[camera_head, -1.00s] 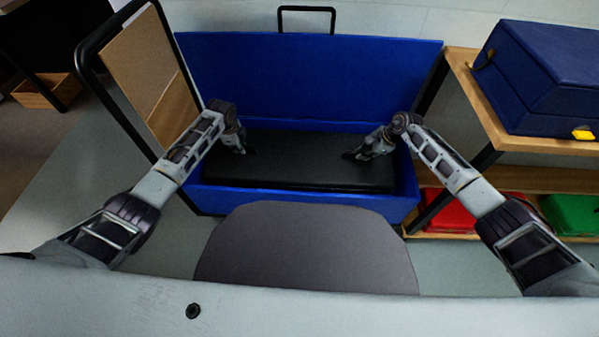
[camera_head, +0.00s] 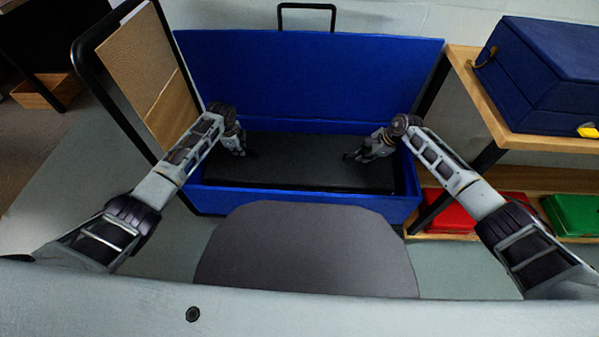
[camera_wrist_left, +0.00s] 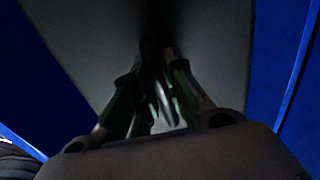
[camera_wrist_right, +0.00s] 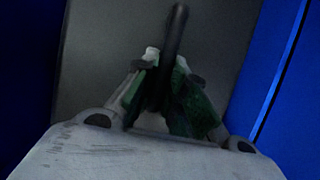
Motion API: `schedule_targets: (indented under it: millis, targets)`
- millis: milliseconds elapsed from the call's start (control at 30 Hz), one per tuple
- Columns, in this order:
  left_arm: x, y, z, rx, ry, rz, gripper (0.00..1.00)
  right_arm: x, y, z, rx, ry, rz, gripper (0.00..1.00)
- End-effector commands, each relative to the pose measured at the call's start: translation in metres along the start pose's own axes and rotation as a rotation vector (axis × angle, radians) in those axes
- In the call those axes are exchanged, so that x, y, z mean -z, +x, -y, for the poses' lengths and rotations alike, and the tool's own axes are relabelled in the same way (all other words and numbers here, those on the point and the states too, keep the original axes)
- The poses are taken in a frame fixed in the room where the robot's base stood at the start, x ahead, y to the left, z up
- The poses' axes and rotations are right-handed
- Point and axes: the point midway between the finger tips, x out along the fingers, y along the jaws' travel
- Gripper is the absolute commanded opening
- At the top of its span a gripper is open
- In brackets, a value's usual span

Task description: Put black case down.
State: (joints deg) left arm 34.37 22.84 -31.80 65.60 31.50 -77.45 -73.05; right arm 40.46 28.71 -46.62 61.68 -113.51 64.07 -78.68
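The black case (camera_head: 300,165) lies level and lengthwise inside the open blue box (camera_head: 305,203). Its top is below the box's rim; whether it touches the bottom is hidden. My left gripper (camera_head: 243,151) is at its left end and my right gripper (camera_head: 355,155) at its right end. In the right wrist view a black handle (camera_wrist_right: 176,30) runs between the close-set fingers. The left wrist view is dark, but the fingers are close around a dark strip above the case top (camera_wrist_left: 215,45). Both grippers appear shut on the case's handles.
The blue lid (camera_head: 310,85) stands upright behind. A dark blue case (camera_head: 550,75) sits on a wooden shelf (camera_head: 480,95) at the right, with red (camera_head: 450,217) and green (camera_head: 575,213) boxes below. A black-framed wooden panel (camera_head: 150,70) stands close to my left arm.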

Motion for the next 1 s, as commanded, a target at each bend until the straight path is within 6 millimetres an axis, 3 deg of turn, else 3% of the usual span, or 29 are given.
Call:
schedule_targets:
  millis: [33,167,667,1000]
  targets:
    - [-0.001,-0.002,0.001,0.003,-0.002,0.001,0.19,0.001,0.0,-0.001,-0.003,-0.002,-0.002,0.19]
    - [-0.001,-0.002,0.001,0.002,-0.001,0.001,0.34,0.0,0.0,-0.001,-0.002,-0.001,-0.001,0.35]
    - [0.0,-0.005,0.001,0.001,0.0,0.0,0.34,0.0,0.0,0.0,0.0,0.001,0.0,0.35]
    - [-0.001,-0.031,0.0,0.001,0.0,0.001,0.34,0.0,0.0,0.0,0.0,0.002,0.001,0.35]
